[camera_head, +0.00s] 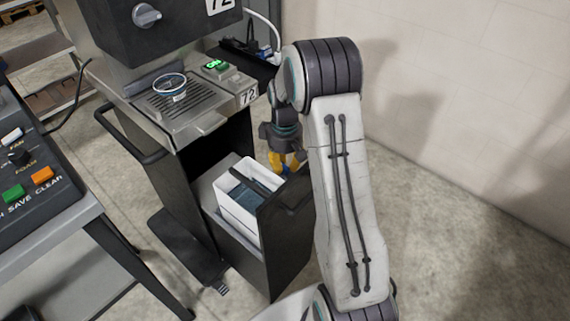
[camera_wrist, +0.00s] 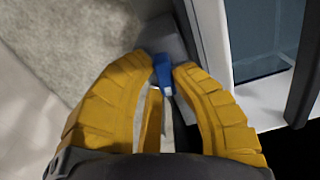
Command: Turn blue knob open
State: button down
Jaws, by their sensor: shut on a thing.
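My gripper (camera_head: 286,165) has yellow fingers and points down beside the open lower drawer of the dispenser. In the wrist view the fingers of my gripper (camera_wrist: 165,72) are closed around the blue knob (camera_wrist: 163,68). Only the knob's upper end shows between the fingertips; the rest is hidden. In the head view a small bit of the blue knob (camera_head: 285,170) shows at the fingertips. How far the knob is turned cannot be told.
A white bin (camera_head: 239,210) stands in the drawer, left of my gripper. The dispenser (camera_head: 190,100) holds a cup (camera_head: 172,88) on its grate and a green-lit switch (camera_head: 215,65). A control panel (camera_head: 30,165) stands at left. The wall (camera_head: 450,90) is at right.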

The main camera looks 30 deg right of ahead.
aim_at(285, 165)
jog(key=shift+s+f, duration=0.1)
jog(key=c, duration=1.3)
grip_release()
notch_tip(285, 165, up, 12)
jog(key=shift+r, duration=0.1)
